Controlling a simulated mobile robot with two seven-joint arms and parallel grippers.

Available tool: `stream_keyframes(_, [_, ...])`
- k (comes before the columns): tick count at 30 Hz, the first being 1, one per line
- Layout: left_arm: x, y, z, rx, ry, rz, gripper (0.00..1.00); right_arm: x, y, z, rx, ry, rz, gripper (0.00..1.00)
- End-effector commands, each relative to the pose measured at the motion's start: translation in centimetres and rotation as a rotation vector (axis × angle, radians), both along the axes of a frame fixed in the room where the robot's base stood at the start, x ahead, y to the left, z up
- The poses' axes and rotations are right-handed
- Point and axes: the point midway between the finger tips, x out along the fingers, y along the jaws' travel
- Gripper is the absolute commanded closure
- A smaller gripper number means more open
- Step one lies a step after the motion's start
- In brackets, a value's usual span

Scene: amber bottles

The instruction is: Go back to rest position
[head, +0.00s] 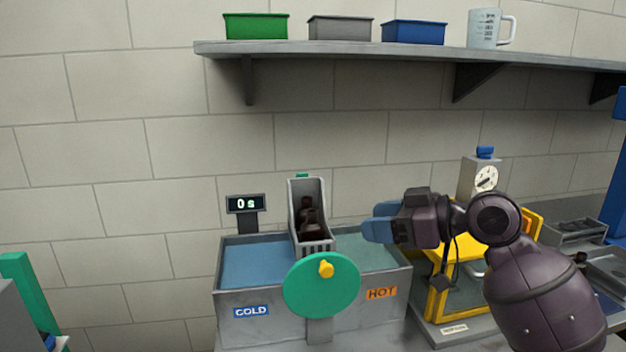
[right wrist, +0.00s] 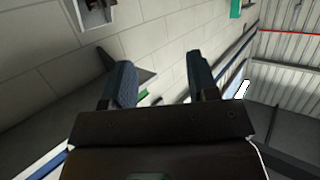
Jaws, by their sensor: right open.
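My right gripper (head: 376,228) is in the head view, raised over the right end of the grey two-part bath and pointing left. Its blue fingers (right wrist: 160,82) stand apart and empty in the right wrist view. Dark amber bottles (head: 309,218) sit in a grey slotted holder (head: 295,207) at the middle of the bath. The holder is left of the gripper, with a gap between them. The bottles are partly hidden by the holder's walls. My left gripper is not in view.
The bath (head: 231,302) has COLD and HOT labels, a green wheel (head: 306,287) in front, and a display (head: 245,204) reading 0 s. A yellow frame (head: 437,297) and a dial device (head: 487,178) stand to the right. A shelf (head: 420,57) with bins runs above.

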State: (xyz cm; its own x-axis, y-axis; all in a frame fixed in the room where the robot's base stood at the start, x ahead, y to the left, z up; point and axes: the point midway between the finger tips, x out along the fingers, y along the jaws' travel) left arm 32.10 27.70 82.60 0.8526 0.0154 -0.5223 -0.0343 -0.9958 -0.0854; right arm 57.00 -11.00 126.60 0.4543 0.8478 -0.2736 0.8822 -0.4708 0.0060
Motion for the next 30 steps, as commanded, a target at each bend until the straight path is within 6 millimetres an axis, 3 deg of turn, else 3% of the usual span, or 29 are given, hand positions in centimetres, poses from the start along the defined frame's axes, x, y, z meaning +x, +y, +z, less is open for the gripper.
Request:
stream_keyframes(5, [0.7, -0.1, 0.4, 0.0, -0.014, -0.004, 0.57, 2.9, -1.2, 1.1, 0.067, -0.102, -0.189, 0.46])
stream_keyframes(8, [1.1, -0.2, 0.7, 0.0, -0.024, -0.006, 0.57, 4.2, -2.4, 0.2, 0.104, -0.145, -0.301, 0.46])
stream_keyframes(11, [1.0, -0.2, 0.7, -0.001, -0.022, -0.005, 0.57, 5.0, -4.0, -2.2, 0.135, -0.18, -0.421, 0.46])
stream_keyframes(15, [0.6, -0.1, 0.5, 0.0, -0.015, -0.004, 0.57, 4.9, -6.9, -7.5, 0.147, -0.218, -0.587, 0.46])
stream_keyframes(20, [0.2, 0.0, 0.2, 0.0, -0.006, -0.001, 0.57, 2.9, -9.6, -14.2, 0.121, -0.235, -0.728, 0.46])
stream_keyframes(26, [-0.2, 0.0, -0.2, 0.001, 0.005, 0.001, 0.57, -1.5, -12.3, -22.5, 0.044, -0.218, -0.852, 0.46])
stream_keyframes(30, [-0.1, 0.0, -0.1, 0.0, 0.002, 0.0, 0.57, -5.7, -13.8, -28.1, -0.027, -0.175, -0.914, 0.46])
